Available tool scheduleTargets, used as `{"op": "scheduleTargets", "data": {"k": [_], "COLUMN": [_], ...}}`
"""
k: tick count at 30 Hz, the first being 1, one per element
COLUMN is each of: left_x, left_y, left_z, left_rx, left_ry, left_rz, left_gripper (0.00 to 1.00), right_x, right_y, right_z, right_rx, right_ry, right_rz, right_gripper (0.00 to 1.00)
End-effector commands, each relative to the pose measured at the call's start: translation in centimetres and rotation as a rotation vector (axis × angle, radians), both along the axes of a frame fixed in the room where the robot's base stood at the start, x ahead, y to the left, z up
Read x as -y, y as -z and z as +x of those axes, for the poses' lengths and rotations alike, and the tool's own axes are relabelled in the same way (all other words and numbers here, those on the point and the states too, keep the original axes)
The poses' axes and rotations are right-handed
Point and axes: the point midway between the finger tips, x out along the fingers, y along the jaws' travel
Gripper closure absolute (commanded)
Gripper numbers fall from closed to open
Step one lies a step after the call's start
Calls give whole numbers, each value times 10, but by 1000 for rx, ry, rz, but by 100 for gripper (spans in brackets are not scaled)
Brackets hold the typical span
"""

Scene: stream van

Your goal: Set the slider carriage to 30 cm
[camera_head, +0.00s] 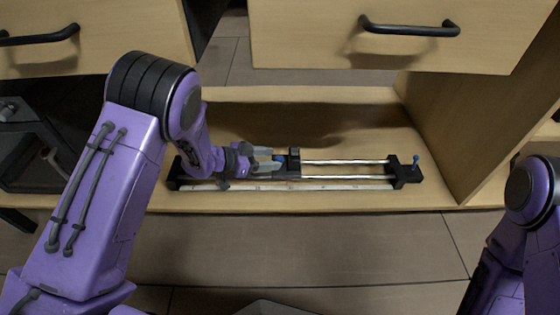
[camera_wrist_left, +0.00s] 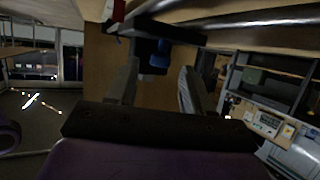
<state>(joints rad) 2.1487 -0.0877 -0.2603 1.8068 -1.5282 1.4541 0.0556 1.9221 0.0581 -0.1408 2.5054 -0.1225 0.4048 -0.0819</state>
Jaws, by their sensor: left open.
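The slider (camera_head: 345,162) lies on the low wooden shelf, with two bright rails between dark end blocks and a pale scale strip (camera_head: 330,185) along its front. The black carriage (camera_head: 293,161) sits near the middle of the rails; the scale figures are too small to read. My left gripper (camera_head: 272,160) is at the carriage's left side, its fingers open around or beside a small blue part (camera_head: 279,158). In the left wrist view the blue part (camera_wrist_left: 159,58) shows between the two spread fingers; contact cannot be told. My right gripper is out of view.
Wooden drawers with dark handles (camera_head: 410,28) overhang the shelf (camera_head: 330,203). A wooden side panel (camera_head: 470,125) closes the right. The floor in front is mostly clear.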

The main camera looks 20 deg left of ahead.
Motion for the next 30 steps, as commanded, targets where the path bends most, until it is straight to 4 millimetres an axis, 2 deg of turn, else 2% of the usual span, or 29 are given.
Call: {"op": "scheduleTargets", "data": {"k": [1,3,12,13,17,18,22,27,30], "left_x": [2,5,3,3,4,4,5,15,19], "left_y": [8,9,7,7,7,7,7,2,5], "left_z": [1,1,1,1,1,1,1,4,5], "left_rx": [0,-2,-1,-1,-1,-2,-2,-3,-2], "left_ry": [-4,-9,-19,-19,-19,-18,-18,-14,-15], "left_rz": [0,1,0,0,0,0,0,0,1], "left_gripper": [49,49,49,52,95,100,100,100,100], "right_x": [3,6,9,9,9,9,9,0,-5], "right_y": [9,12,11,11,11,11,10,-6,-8], "right_z": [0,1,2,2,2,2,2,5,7], "right_rx": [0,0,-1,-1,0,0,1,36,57], "right_ry": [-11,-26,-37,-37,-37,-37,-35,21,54], "right_rz": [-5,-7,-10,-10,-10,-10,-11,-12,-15], "right_gripper": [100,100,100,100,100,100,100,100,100]}}
